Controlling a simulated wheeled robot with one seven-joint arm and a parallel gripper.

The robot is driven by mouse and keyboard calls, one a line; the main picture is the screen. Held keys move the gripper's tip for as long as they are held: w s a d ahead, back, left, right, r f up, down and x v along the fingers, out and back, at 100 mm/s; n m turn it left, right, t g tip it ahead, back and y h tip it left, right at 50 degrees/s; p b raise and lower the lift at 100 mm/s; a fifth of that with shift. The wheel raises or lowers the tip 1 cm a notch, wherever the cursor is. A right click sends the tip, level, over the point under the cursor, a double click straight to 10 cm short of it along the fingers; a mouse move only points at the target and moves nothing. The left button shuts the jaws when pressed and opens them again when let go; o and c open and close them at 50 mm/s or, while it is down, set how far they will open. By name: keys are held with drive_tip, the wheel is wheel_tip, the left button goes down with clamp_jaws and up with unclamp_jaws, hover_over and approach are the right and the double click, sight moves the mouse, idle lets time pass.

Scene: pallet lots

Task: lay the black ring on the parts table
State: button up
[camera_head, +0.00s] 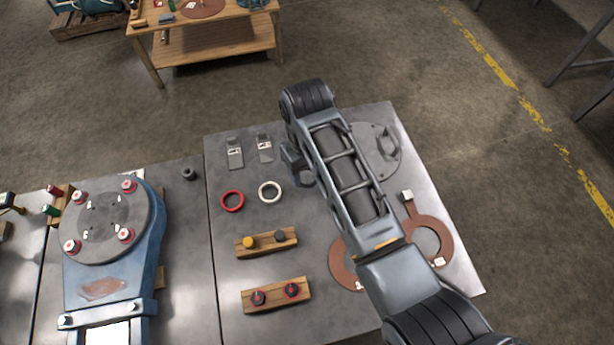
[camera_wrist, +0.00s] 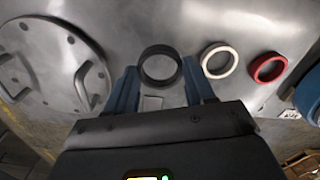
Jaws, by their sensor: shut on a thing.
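The black ring (camera_wrist: 160,84) shows in the wrist view between the two blue fingers of my gripper (camera_wrist: 159,68), which is shut on it. The grey metal parts table (camera_head: 226,290) lies beneath, and its surface also shows in the wrist view (camera_wrist: 225,22). I cannot tell whether the ring touches the table. In the head view my gripper (camera_head: 298,160) is over the table's upper middle, partly covered by my arm. The ring is hidden there.
A red ring (camera_head: 222,201) and a white ring (camera_head: 260,190) lie left of my gripper. Two wooden blocks (camera_head: 266,249) (camera_head: 276,303) with small parts stand nearer. A round plate with a handle (camera_head: 388,150) and brown gaskets (camera_head: 446,238) lie right.

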drive_tip(key=shift+f, duration=2.05)
drive_tip(key=shift+f, duration=0.15)
drive_tip(key=o, duration=1)
drive_tip(key=shift+o, duration=0.2)
wheel_tip(320, 180, up, 12)
drive_tip(key=shift+r, duration=0.2)
